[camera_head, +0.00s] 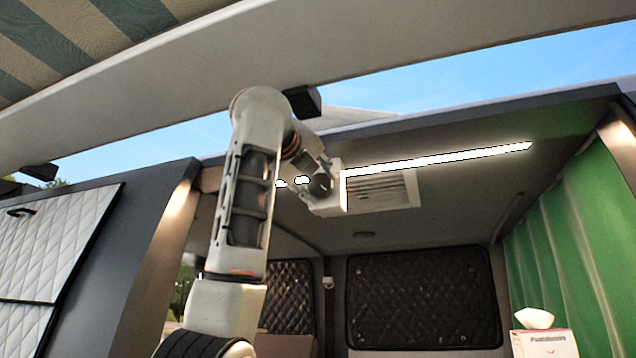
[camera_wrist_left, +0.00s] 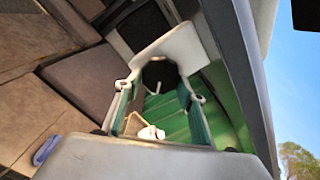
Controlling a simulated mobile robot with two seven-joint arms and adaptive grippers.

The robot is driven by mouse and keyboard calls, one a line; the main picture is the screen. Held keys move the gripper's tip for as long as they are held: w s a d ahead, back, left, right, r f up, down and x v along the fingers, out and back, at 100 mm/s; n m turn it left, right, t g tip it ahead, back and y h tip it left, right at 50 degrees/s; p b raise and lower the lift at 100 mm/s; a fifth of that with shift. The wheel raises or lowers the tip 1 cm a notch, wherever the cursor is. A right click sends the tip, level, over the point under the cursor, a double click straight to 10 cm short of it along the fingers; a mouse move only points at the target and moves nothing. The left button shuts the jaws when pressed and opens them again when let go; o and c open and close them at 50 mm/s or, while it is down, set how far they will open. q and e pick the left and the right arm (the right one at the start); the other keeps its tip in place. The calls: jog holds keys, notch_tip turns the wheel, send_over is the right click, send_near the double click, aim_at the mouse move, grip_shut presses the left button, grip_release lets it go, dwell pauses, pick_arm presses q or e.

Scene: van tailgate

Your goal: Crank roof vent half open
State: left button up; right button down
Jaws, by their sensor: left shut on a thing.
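The roof vent (camera_head: 382,191), a pale slatted panel, is set in the van's ceiling at the middle of the head view. My left arm rises from below and bends over so that my left gripper (camera_head: 326,190) is at the vent's left end. How far the vent is open cannot be told. My right gripper is not in view.
A bright light strip (camera_head: 440,159) runs along the ceiling close to the vent. The awning housing (camera_head: 400,60) crosses above my arm. A green curtain (camera_head: 575,235) and a tissue box (camera_head: 543,345) are at the right. Quilted window covers (camera_head: 425,297) are at the back.

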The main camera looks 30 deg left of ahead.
pick_arm(q)
jog(key=o, duration=1.1)
jog(key=shift+c, duration=0.2)
jog(key=v, duration=1.2)
jog(key=shift+f, duration=0.1)
